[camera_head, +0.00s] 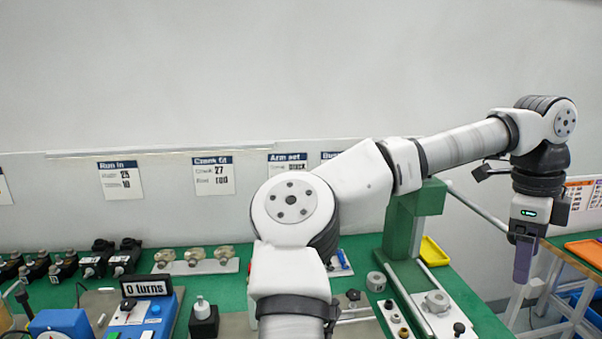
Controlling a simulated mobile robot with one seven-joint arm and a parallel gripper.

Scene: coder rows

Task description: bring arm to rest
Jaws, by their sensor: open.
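My arm, white with dark joints, reaches up from the bottom middle and out to the right in the head camera view. My gripper (522,262) points down at the far right, with purple-grey fingers. It is open, and I see nothing between the fingers. It hangs over the gap between the green bench (470,300) and a table (568,254) at the right edge. My arm hides part of the bench middle.
A green post (405,225) stands on the bench near my forearm, with a yellow tray (433,251) behind it. A blue box with a "0 turns" display (146,286), black parts (97,258) and metal parts (195,258) sit at left. Signs (213,176) hang on the wall.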

